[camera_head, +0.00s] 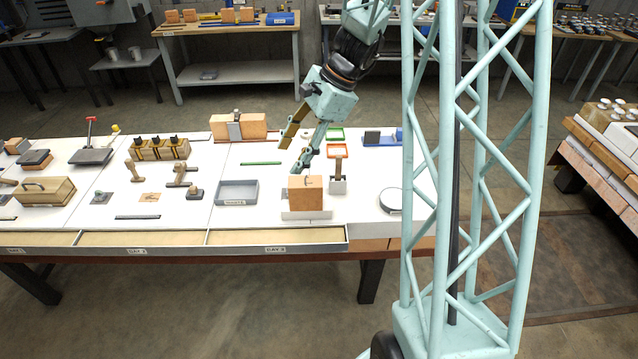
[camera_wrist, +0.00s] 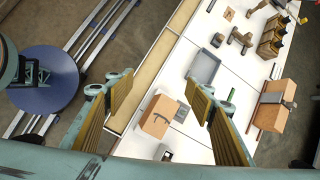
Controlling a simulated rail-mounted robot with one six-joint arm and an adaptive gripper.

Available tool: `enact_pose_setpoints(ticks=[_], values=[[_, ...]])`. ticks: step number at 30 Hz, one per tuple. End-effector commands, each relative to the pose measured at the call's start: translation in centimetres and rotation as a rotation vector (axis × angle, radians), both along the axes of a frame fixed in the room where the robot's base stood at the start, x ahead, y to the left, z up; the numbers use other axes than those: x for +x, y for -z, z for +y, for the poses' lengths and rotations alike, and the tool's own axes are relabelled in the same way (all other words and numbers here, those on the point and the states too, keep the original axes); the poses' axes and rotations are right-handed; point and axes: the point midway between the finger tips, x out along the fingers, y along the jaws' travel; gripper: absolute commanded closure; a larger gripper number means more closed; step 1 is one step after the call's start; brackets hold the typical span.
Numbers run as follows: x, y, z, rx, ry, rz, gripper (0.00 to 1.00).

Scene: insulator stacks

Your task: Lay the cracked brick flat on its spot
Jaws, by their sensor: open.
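An orange-brown brick (camera_head: 305,194) with a small dark mark, possibly the crack, stands upright on a white block (camera_head: 306,215) near the front of the white table. The same brick shows in the wrist view (camera_wrist: 154,122), below and between my fingers. My gripper (camera_head: 292,156) is open and empty, above and behind the brick in the head view and apart from it. Its spread fingers also show in the wrist view (camera_wrist: 145,92). Green (camera_head: 336,134) and orange-red (camera_head: 340,151) rectangular frames lie behind the brick; I cannot tell which place is its spot.
A grey tray (camera_head: 237,193) lies left of the brick. A small upright tool on a block (camera_head: 338,178) and a round white disc (camera_head: 391,200) are to the right. Clamped bricks (camera_head: 254,125) stand at the back. My lattice column blocks the right side.

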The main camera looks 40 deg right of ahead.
Motion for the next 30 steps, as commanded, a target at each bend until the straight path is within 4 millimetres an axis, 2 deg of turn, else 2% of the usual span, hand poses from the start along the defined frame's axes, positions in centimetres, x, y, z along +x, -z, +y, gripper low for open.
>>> enact_pose_setpoints(ticks=[3, 12, 30], values=[[-0.8, -2.1, 1.7, -0.030, -0.073, -0.026, 0.50], [-3.5, -6.6, 5.4, -0.104, -0.251, -0.082, 0.50], [-10.4, -14.0, 11.5, -0.258, -0.600, -0.188, 0.50]])
